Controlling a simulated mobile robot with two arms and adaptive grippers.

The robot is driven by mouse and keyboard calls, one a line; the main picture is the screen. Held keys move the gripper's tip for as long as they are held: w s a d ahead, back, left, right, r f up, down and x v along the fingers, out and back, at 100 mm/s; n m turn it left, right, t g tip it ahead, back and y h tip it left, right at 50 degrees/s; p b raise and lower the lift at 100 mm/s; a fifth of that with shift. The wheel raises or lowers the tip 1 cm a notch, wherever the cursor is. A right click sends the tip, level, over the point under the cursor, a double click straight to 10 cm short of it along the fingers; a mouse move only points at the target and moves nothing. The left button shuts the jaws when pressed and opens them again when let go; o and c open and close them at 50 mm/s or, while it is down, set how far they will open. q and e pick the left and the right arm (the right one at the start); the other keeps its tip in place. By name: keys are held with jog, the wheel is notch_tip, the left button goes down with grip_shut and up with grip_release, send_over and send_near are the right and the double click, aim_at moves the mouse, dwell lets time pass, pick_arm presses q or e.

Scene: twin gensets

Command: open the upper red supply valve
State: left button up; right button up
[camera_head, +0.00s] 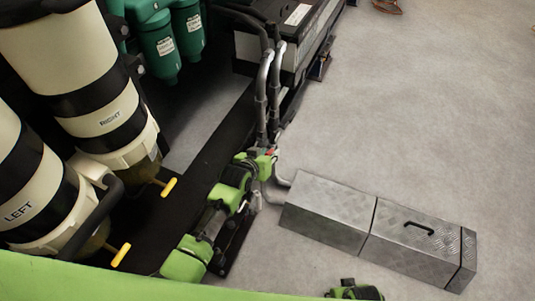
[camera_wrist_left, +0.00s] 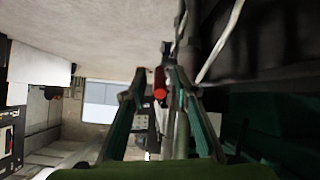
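A small red valve handle (camera_head: 270,152) shows beside the grey pipes in the head view, mostly hidden by my left gripper (camera_head: 273,162). In the left wrist view the red handle (camera_wrist_left: 160,91) lies between the two fingers of the left gripper (camera_wrist_left: 158,78). The fingers are apart, one on each side of it. I cannot tell whether either finger touches the handle. The valve body is not clear in either view. A green and black part of my right arm (camera_head: 355,291) shows at the bottom edge of the head view; its fingers cannot be made out.
Grey pipes (camera_head: 262,95) rise close to the left gripper. A metal tread-plate box (camera_head: 375,230) stands on the floor to the right. Cream filter canisters marked LEFT (camera_head: 20,212) and RIGHT (camera_head: 110,122), with yellow handles, stand at left.

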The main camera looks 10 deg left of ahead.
pick_arm(q)
jog(key=shift+s, duration=0.1)
jog(key=v, duration=1.1)
jog(key=shift+s+a+r, duration=0.15)
jog(key=shift+s+r, duration=0.1)
jog(key=shift+s, duration=0.05)
